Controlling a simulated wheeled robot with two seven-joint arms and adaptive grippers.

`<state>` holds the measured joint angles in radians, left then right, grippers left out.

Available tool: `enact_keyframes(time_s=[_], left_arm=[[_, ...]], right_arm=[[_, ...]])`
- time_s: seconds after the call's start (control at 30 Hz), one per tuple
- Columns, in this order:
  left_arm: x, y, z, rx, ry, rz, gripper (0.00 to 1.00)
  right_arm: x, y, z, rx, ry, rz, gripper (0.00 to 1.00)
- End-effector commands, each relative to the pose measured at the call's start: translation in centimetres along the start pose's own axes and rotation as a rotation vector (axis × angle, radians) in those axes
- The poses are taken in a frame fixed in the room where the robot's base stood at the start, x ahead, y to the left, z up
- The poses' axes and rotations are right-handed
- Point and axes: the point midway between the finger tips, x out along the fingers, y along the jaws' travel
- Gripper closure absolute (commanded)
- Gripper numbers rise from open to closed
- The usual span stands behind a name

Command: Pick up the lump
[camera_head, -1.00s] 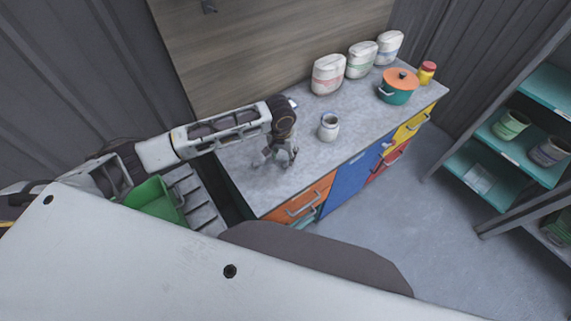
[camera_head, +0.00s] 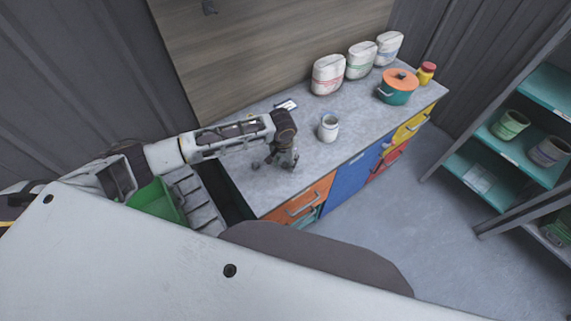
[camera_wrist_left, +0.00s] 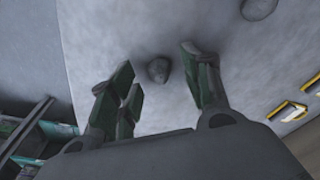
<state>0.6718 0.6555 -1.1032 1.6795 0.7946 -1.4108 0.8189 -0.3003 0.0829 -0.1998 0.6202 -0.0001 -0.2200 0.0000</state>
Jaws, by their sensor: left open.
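A small dark grey lump (camera_wrist_left: 158,70) lies on the grey surface in the left wrist view, between and a little beyond my finger pads. My left gripper (camera_wrist_left: 157,57) is open and points down over the worktop, with nothing held. Another grey rounded thing (camera_wrist_left: 258,8) is cut by the top edge of the wrist view. My right gripper is not in view.
A white jar (camera_head: 328,128) stands right of the gripper on the worktop (camera_head: 345,155). Several bags (camera_head: 328,75), an orange-lidded pot (camera_head: 398,88) and a red jar (camera_head: 426,73) stand farther back. A green bin (camera_head: 155,205) is at the left. A shelf unit (camera_head: 500,165) is at the right.

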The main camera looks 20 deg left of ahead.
Motion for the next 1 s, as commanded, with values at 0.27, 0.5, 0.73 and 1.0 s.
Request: enact_keyframes(time_s=[0.27,0.5,0.73,1.0], left_arm=[[1.06,0.03,0.04,0.001,0.000,0.000,0.52],[1.04,0.02,0.04,0.001,0.000,0.000,0.52],[1.03,0.01,0.04,0.001,0.000,0.000,0.66],[1.03,0.01,0.04,0.000,0.000,0.000,0.90]], right_arm=[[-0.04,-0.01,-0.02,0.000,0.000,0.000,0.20],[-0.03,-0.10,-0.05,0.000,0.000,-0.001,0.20],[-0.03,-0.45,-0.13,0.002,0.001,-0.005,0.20],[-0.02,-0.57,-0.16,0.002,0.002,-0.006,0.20]])
